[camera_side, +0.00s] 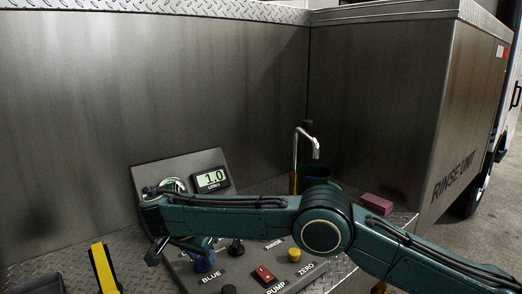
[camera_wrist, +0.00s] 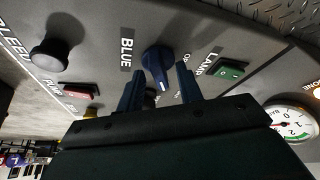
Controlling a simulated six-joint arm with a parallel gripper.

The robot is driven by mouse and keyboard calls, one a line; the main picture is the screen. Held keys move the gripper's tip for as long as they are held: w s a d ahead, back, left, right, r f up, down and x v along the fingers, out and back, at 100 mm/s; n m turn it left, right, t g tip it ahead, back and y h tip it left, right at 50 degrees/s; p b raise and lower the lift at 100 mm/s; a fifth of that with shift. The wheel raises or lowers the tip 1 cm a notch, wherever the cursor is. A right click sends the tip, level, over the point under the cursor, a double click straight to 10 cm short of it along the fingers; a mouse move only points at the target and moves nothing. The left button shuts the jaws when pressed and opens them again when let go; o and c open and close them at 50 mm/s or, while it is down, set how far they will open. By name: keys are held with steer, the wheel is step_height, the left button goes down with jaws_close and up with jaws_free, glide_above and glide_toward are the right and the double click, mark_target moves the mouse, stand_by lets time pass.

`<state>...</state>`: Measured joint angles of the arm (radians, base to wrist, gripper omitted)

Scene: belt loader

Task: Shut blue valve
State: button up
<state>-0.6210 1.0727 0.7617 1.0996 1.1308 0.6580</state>
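The blue valve is a dark blue knob (camera_wrist: 157,60) on the grey panel, next to the label BLUE, in the wrist view. A white pointer mark shows on it. In the side view the blue knob (camera_side: 205,263) is above the BLUE label, partly behind my arm. My gripper (camera_wrist: 160,75) is open in the wrist view. Its two dark blue fingers are apart, one on each side of the knob's near end, with gaps visible. I cannot tell how far down the fingers reach beside it.
A green lamp switch (camera_wrist: 230,71) is right of the fingers, with a gauge (camera_wrist: 292,120) beyond. A black knob (camera_wrist: 50,54) and red pump switch (camera_wrist: 81,90) are left. The display (camera_side: 210,180) reads 1.0. A tap (camera_side: 306,140) and maroon block (camera_side: 376,204) stand behind.

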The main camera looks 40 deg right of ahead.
steer(key=shift+d+n, duration=0.1)
steer(key=shift+n, duration=0.5)
stand_by(0.3)
steer(key=n+t+y, duration=0.1)
steer(key=n, duration=0.3)
steer(key=shift+s+d, duration=0.1)
steer(key=shift+s, duration=0.05)
steer(key=shift+r+n+t, duration=0.3)
steer(key=shift+r, duration=0.05)
steer(key=v, duration=1.3)
steer(key=s+d+r+n+y, duration=0.1)
steer(key=s+d+r+n, duration=0.2)
steer(key=s+d, duration=0.3)
steer(key=s+d+r+n+t+y, duration=0.1)
steer(key=s+d+r, duration=0.4)
steer(key=d, duration=0.6)
steer(key=shift+s+d+n+y, duration=0.35)
steer(key=shift+s+n+y, duration=0.15)
steer(key=shift+n, duration=0.7)
